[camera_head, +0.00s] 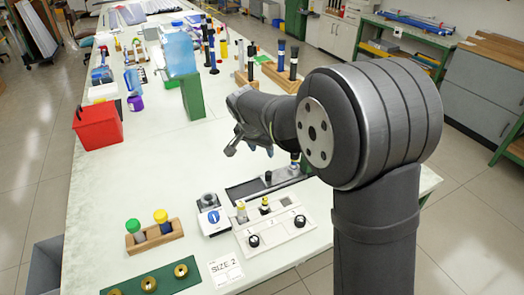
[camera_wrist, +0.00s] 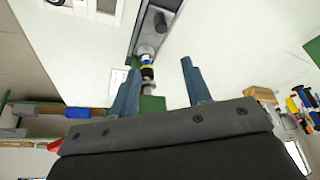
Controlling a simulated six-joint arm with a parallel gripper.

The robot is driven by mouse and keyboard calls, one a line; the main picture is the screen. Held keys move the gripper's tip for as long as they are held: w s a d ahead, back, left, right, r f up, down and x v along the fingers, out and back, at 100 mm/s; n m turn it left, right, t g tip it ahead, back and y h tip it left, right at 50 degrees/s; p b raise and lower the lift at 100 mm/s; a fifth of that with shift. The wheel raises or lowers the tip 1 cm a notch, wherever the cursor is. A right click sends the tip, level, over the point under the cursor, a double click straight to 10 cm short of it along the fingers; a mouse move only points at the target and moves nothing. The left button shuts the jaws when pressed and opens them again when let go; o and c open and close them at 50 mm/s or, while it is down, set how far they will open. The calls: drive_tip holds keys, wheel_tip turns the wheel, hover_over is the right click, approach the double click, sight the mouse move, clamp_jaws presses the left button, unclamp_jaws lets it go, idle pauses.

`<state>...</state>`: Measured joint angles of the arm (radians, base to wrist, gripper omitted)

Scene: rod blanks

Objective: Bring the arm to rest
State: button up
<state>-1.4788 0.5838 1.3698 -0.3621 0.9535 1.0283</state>
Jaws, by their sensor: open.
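My gripper (camera_head: 256,146) hangs above the white table, left of my arm's large grey joint. In the wrist view my gripper (camera_wrist: 161,84) shows two blue fingers spread apart with nothing held between them. Beyond the fingers in that view, a dark track (camera_wrist: 157,28) on the table carries a part with blue, yellow and black bands (camera_wrist: 147,66). In the head view the dark track (camera_head: 248,190) lies below my gripper, and my arm hides part of the table behind it.
A white panel with black knobs (camera_head: 276,230), a blue-marked device (camera_head: 212,217) and a wooden rack (camera_head: 154,238) of capped rods stand in front. A green mat (camera_head: 127,289) holds brass rings. A red bin (camera_head: 98,128), green block (camera_head: 193,97) and dark-rod stands stand behind.

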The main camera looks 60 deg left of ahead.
sight(269, 172)
drive_tip(key=x, duration=1.7)
drive_tip(key=shift+s+f, duration=0.1)
drive_tip(key=shift+f, duration=0.25)
drive_tip(key=shift+s+r, duration=0.1)
drive_tip(key=shift+s, duration=0.05)
drive_tip(key=shift+r, duration=0.1)
